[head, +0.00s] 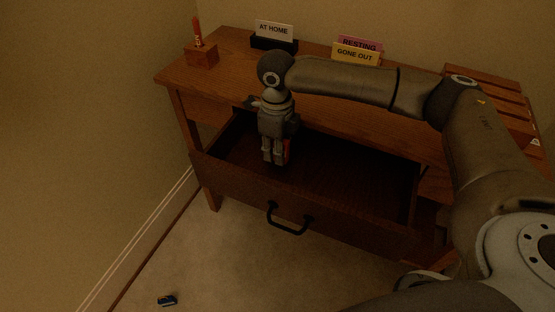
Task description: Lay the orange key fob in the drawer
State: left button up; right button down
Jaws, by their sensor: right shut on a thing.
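The desk's drawer (345,219) is pulled open, with a black handle on its front and a dark inside. My right gripper (274,160) points down over the left part of the open drawer. It is shut on the orange key fob (287,148), of which only a small red-orange part shows beside the fingers. The rest of the fob is hidden by the gripper. I cannot tell how far it is above the drawer floor. My left gripper is not in view.
On the desk top (228,72) stand a wooden block (202,55) with an orange-red stick, an AT HOME sign (274,31), and RESTING (358,43) and GONE OUT (356,55) signs. A slatted wooden piece (500,97) is at right. A small dark-blue object (167,300) lies on the floor.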

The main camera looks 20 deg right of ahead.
jog(key=shift+w+d+f, duration=0.1)
jog(key=shift+f, duration=0.15)
notch_tip(320, 180, down, 3)
jog(key=shift+w+d+b, duration=0.1)
jog(key=shift+w+b, duration=0.05)
jog(key=shift+b, duration=0.25)
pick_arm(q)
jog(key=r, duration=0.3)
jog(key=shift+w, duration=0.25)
pick_arm(e)
jog(key=shift+f, duration=0.15)
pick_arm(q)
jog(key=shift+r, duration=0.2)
pick_arm(e)
jog(key=shift+f, duration=0.15)
jog(key=c, duration=1.3)
grip_release()
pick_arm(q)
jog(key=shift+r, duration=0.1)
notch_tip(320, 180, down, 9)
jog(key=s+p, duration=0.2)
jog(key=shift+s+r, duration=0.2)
pick_arm(e)
notch_tip(320, 180, up, 12)
jog(key=shift+r, duration=0.15)
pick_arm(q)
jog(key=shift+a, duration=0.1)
